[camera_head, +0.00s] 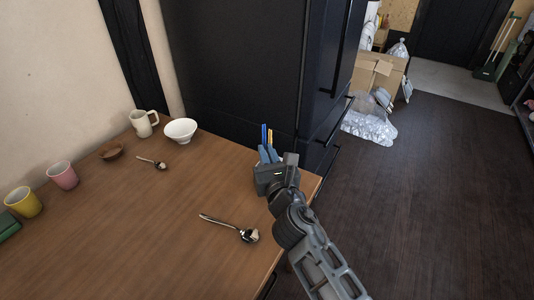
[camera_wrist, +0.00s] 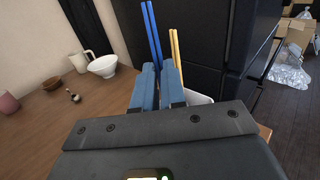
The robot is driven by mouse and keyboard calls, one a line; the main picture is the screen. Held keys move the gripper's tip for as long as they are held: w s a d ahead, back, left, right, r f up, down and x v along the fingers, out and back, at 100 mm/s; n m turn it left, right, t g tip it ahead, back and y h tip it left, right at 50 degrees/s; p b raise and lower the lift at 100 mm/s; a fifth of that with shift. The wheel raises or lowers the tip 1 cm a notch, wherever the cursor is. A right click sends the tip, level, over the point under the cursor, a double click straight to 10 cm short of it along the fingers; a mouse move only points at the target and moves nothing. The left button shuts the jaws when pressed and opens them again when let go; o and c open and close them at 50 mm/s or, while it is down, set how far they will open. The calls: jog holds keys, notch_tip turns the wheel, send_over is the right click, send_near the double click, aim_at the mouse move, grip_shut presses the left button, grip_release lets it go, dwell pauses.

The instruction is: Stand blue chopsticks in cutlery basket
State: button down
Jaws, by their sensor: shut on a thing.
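My gripper (camera_head: 267,153) is over the far right part of the table. In the wrist view its two blue fingers (camera_wrist: 158,70) are close together, shut on the blue chopsticks (camera_wrist: 151,33). The blue chopsticks (camera_head: 264,134) rise nearly upright above the fingertips; their lower ends are hidden by the gripper. A white container (camera_wrist: 198,98), likely the cutlery basket, shows partly behind the right finger. Yellow chopsticks (camera_wrist: 176,48) stand upright just right of the blue ones. Whether the blue chopsticks are inside the basket is hidden.
A white bowl (camera_head: 180,131), white mug (camera_head: 144,123), brown dish (camera_head: 111,151), pink cup (camera_head: 62,175) and yellow cup (camera_head: 24,201) stand along the left. Spoons (camera_head: 230,227) lie on the wooden table (camera_head: 150,230). A dark cabinet (camera_head: 240,65) rises behind the table.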

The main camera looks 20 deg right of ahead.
jog(key=c, duration=1.1)
grip_release()
jog(key=shift+s+a+p, duration=0.2)
jog(key=shift+s, duration=1.1)
jog(key=shift+s+a+p, duration=0.2)
jog(key=shift+s, duration=1.05)
jog(key=shift+s+a+p, duration=0.2)
jog(key=shift+s, duration=1.1)
